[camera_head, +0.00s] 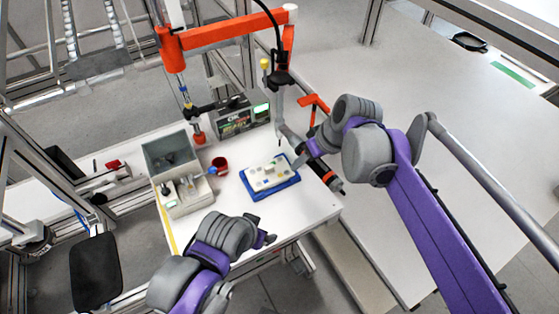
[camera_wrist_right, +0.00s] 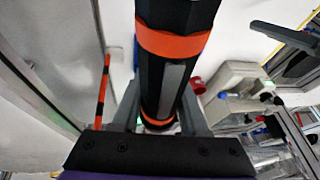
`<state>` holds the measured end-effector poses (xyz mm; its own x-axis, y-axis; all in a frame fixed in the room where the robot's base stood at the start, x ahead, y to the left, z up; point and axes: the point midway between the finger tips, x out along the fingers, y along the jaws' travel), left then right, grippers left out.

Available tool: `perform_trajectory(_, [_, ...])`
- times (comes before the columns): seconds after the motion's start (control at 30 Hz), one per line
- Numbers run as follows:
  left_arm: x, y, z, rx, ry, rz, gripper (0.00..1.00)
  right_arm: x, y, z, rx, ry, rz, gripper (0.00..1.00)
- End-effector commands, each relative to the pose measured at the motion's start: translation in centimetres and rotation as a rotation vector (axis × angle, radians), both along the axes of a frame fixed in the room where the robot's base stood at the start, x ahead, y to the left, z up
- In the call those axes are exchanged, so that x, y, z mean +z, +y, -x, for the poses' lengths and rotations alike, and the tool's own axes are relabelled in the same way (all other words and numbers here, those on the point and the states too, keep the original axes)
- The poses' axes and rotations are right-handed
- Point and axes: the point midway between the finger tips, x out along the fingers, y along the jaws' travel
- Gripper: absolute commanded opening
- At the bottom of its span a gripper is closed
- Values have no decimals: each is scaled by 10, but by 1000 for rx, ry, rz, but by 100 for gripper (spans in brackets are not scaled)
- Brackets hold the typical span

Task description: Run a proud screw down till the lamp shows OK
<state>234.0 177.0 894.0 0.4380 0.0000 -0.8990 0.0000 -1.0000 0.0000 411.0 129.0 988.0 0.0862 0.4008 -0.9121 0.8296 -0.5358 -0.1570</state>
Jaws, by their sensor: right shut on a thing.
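My right gripper (camera_head: 307,154) is at the right edge of the white work table, shut on a black driver with orange bands (camera_head: 328,178). In the right wrist view the driver (camera_wrist_right: 173,70) stands between the two grey fingers; its tip is out of sight. A pale plate with small coloured spots (camera_head: 265,172) lies on a blue tray (camera_head: 271,191), left of the gripper and apart from it. Screw heads are too small to tell. A dark display box (camera_head: 235,123) marked OK has a bright green lamp (camera_head: 262,109). My left gripper (camera_head: 263,230) is near the front edge; its jaw gap is unclear.
A red cup (camera_head: 219,165) stands left of the tray. Grey bins (camera_head: 170,150) and a small fixture (camera_head: 187,197) fill the table's left side. An orange overhead arm (camera_head: 225,34) with a hanging black cable (camera_head: 275,30) spans the back. A wide pale surface (camera_head: 410,90) lies right.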

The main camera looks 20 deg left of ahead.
Motion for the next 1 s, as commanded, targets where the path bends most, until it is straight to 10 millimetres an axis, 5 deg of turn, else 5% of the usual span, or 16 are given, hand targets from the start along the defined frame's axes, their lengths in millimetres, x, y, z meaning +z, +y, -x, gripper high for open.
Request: perform_trajectory(1.0, [-25, 0, 5, 0, 10, 0, 85, -40, 0, -1, 0, 0, 1, 0])
